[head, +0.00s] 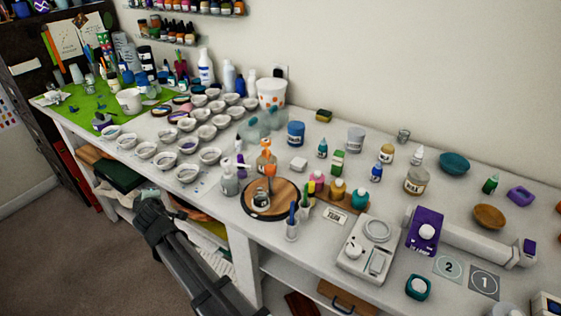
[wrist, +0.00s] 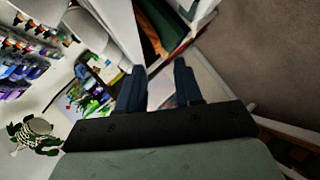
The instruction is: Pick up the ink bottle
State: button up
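Several small bottles stand on the white worktop, and I cannot tell for sure which is the ink bottle. In the head view there is a small teal bottle (head: 322,149), a small blue bottle (head: 376,173) with a label, and a dark green bottle (head: 490,184) at the right. Pink, yellow and teal bottles stand in a row on a wooden holder (head: 347,202). My gripper (head: 148,203) is in front of the worktop's front edge, well left of these bottles. In the wrist view my gripper (wrist: 160,84) has its two fingers apart with nothing between them.
Rows of white cups (head: 188,146) crowd the worktop near my gripper. A round wooden board (head: 284,197) carries a small jar. Open shelves lie below the worktop. Small clear gaps separate the back bottles.

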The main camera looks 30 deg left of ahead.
jog(key=w+d+r+m+t, duration=0.1)
jog(key=w+r+m, duration=0.1)
jog(key=w+r, duration=0.45)
jog(key=w+d+r+m, duration=0.1)
jog(key=w+d+r, duration=0.15)
jog(key=r, duration=0.75)
jog(key=w+d+r+m+h, duration=0.15)
jog(key=w+d+r, duration=0.3)
jog(key=w, duration=0.65)
jog(key=w+d+f+m, duration=0.1)
jog(key=w+d+m, duration=0.3)
jog(key=w+d, duration=0.95)
jog(key=m+y, duration=0.2)
jog(key=m, duration=0.4)
send_over(381, 166)
jog(key=shift+h, duration=0.25)
notch_tip(381, 166, down, 4)
jog(key=shift+s+d+f, duration=0.1)
jog(key=shift+f, duration=2.25)
notch_tip(381, 166, down, 3)
jog(key=shift+r, duration=0.1)
jog(key=shift+x, duration=1.45)
jog(key=shift+r, duration=0.1)
jog(key=shift+c, duration=0.2)
